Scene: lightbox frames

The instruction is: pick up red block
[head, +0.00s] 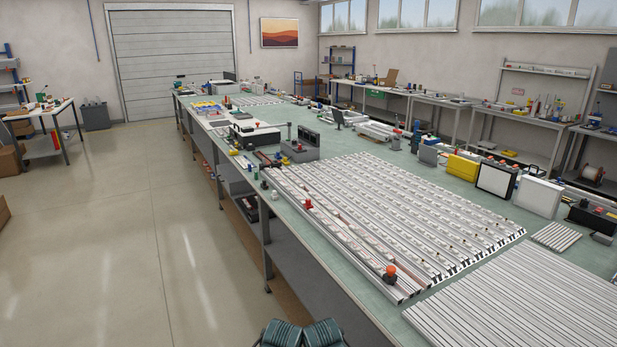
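A small red block-like piece (307,204) stands near the left edge of the long workbench, on the outermost light metal rail. It is small in the picture, so its exact shape is hard to tell. A rounded orange-red knob on a dark base (390,272) sits nearer, at the front end of the rails. Two dark ribbed parts of my own body show at the bottom centre edge, well short of these things. Neither gripper's fingers can be seen.
The long green-topped workbench (353,298) carries rows of metal rails (400,215) and a stack of profiles (530,290). Yellow (462,167) and white cases (537,196) stand along its right side. The floor (130,230) left of the bench is open.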

